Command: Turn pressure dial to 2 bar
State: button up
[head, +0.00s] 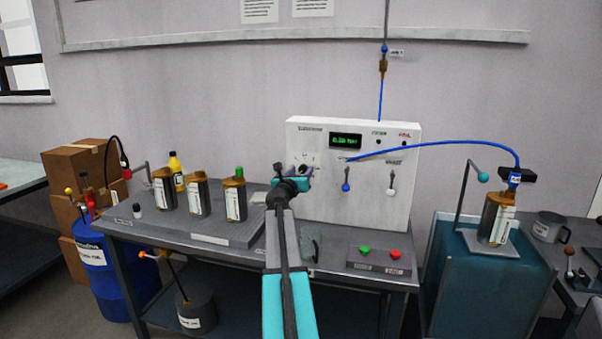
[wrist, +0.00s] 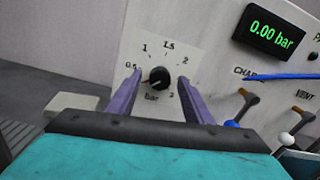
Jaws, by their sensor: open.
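The pressure dial (wrist: 159,78) is a black round knob on the white panel (wrist: 215,60). Its printed scale shows 0.5, 1, 1.5, 2 and a lower-right mark, with "bar" below. A small reddish mark sits at its lower left; I cannot read its setting exactly. The display (wrist: 275,28) reads 0.00 bar. My gripper (wrist: 160,74) is open, with one purple finger on each side of the dial; contact cannot be told. In the head view, my gripper (head: 293,180) is at the panel's left part and hides much of the dial.
Right of the dial are the charge lever (head: 346,182) with a blue knob and the vent lever (head: 391,183) with a white knob. A blue hose (head: 440,143) arcs rightward from the panel. Green (head: 365,249) and red (head: 394,253) buttons sit in front; several canisters stand left.

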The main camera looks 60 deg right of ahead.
jog(key=shift+w+d, duration=0.15)
jog(key=shift+d, duration=0.3)
jog(key=c, duration=1.1)
jog(key=shift+o, duration=0.2)
jog(key=shift+m, duration=0.3)
